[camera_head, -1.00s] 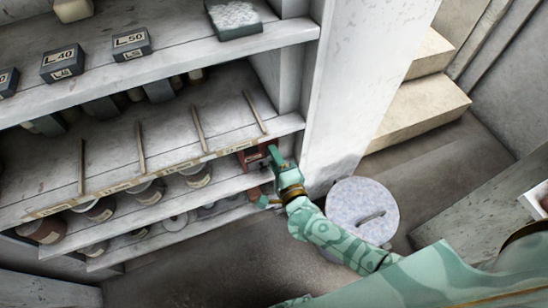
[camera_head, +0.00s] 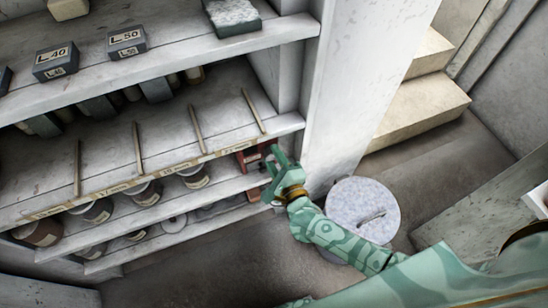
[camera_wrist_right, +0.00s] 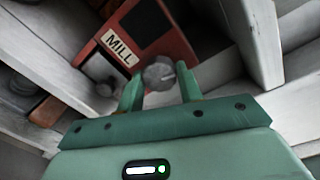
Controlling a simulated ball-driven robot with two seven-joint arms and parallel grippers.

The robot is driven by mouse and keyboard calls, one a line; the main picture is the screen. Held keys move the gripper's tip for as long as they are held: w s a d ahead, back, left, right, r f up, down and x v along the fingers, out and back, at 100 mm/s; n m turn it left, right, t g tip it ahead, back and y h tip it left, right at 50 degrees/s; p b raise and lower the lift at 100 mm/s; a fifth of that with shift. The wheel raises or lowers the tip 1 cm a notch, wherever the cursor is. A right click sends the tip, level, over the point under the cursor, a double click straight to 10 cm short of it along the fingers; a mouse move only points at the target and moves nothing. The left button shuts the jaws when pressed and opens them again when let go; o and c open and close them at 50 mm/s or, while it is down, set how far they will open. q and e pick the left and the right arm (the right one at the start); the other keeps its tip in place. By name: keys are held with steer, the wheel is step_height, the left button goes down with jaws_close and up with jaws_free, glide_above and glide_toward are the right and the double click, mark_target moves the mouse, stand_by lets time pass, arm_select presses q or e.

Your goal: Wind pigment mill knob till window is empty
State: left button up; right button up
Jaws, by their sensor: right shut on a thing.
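The red pigment mill (camera_head: 247,157) sits on the shelf below the one with the wooden strips, at its right end. In the head view my right gripper (camera_head: 272,172) hides part of the mill. My left gripper is not in view.
Labelled jars (camera_head: 146,193) stand on the shelf left of the mill. A white upright panel (camera_head: 350,90) rises right of my gripper. A round lidded bin (camera_head: 348,200) stands on the floor beside my right forearm. Pale steps (camera_head: 415,112) are behind.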

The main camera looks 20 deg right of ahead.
steer(key=shift+s+f, duration=0.1)
steer(key=o, duration=1)
arm_select(q)
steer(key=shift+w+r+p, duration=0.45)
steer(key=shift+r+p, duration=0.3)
steer(key=shift+p, duration=0.15)
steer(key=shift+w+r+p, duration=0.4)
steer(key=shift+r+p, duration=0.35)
steer(key=shift+p, duration=0.1)
arm_select(e)
steer(key=shift+s+d+r, duration=0.1)
steer(key=shift+s+d, duration=0.05)
steer(key=shift+s, duration=2.55)
steer(key=shift+s+d+r, duration=0.1)
steer(key=shift+s+d, duration=0.1)
steer(key=shift+s, duration=2.5)
steer(key=shift+s+d+r, duration=0.1)
steer(key=shift+s+d, duration=0.05)
steer(key=shift+s, duration=2.55)
